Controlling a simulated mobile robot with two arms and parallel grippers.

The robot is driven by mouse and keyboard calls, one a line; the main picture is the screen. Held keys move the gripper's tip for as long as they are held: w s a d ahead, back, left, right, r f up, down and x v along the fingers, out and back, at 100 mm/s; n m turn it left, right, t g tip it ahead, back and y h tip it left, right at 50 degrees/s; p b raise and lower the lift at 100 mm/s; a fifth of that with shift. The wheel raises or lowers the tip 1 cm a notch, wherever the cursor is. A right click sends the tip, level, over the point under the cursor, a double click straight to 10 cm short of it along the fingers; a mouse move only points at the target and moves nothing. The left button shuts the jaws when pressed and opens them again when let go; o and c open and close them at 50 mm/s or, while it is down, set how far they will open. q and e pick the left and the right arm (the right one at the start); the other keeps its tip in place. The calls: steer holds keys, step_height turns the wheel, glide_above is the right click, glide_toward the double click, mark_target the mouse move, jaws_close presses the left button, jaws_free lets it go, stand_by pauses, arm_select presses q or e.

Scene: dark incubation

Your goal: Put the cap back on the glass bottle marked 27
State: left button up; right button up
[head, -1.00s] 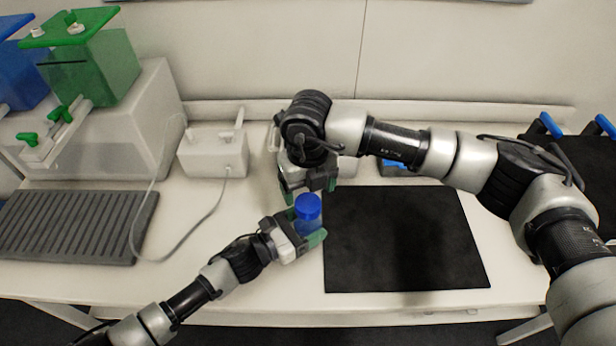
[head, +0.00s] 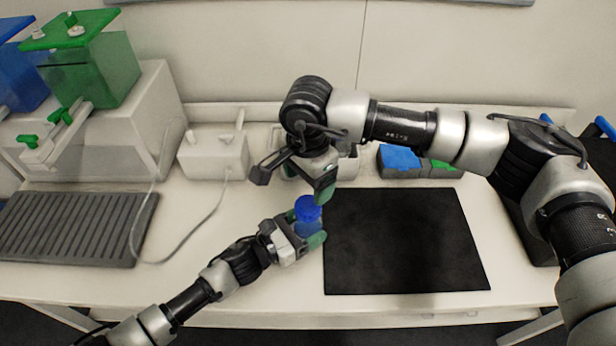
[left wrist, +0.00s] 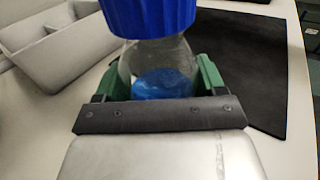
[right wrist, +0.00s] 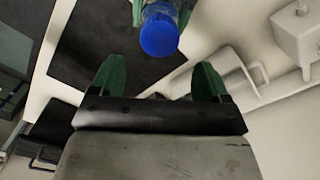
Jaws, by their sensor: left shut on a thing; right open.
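The clear glass bottle (left wrist: 150,58) stands upright in my left gripper (head: 306,229), which is shut on it from the lower left. A ribbed blue cap (head: 307,208) sits on top of the bottle; in the left wrist view the cap (left wrist: 150,14) covers the neck. Whether it is fully tightened cannot be told. Something blue shows low in the glass. My right gripper (head: 294,184) is open and empty, just above and behind the cap. In the right wrist view the cap (right wrist: 160,36) lies beyond the spread fingers. No number is legible on the bottle.
A black mat (head: 405,240) lies right of the bottle, clear. Behind are a white device (head: 213,155) with a cable and blue and green boxes (head: 400,158). A dark ribbed rack (head: 75,228) and a green-lidded tank (head: 90,65) stand left.

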mark_target(308, 205)
steer(key=shift+n, duration=0.5)
steer(key=shift+f, duration=3.95)
steer(key=c, duration=0.9)
steer(key=o, duration=1.1)
